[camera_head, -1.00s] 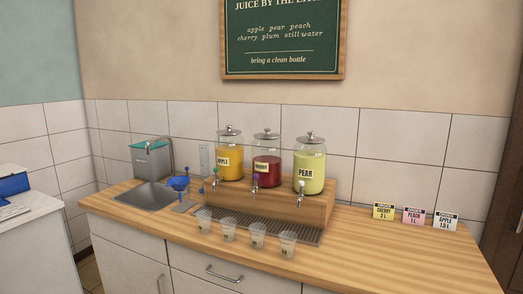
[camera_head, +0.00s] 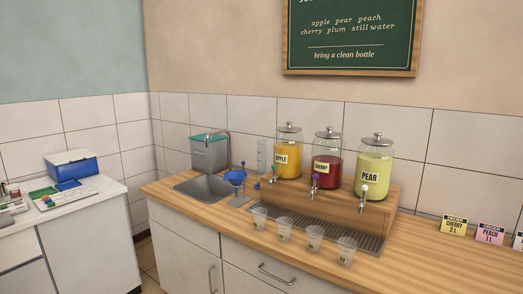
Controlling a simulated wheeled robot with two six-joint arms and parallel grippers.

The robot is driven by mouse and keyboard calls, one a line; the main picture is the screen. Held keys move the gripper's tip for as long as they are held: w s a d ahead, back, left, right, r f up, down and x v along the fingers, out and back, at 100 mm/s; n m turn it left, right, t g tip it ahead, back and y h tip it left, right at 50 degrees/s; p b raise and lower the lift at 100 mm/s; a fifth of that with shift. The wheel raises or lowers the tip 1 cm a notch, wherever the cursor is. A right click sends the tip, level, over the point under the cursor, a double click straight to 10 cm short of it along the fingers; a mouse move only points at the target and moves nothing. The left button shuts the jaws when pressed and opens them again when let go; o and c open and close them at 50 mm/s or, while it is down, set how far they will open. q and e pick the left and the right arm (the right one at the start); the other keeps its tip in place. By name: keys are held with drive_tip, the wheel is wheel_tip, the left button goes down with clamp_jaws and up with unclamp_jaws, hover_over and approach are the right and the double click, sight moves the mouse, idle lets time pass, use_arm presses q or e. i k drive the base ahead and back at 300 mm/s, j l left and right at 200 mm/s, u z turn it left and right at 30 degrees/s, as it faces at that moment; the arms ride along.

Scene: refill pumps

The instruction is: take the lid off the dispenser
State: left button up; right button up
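Three glass dispensers stand in a row on a wooden riser on the counter. The apple dispenser (camera_head: 288,160) holds orange juice, the cherry dispenser (camera_head: 326,170) red juice, and the pear dispenser (camera_head: 373,166) pale green juice. Each has a metal lid with a knob on top: the apple lid (camera_head: 290,128), the cherry lid (camera_head: 328,133) and the pear lid (camera_head: 376,140). All three lids sit on their jars. Each dispenser has a tap at its front. Neither of my grippers is in view.
Several clear cups (camera_head: 284,230) stand in front of the drip grate (camera_head: 368,240). A sink (camera_head: 205,186), grey bin (camera_head: 209,153) and blue funnel (camera_head: 235,177) are at the left. Order cards (camera_head: 453,226) stand at the right. A separate white counter holds a blue box (camera_head: 71,168).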

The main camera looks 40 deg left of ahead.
sight(288, 129)
drive_tip(key=j+u, duration=0.1)
drive_tip(key=u, duration=1.15)
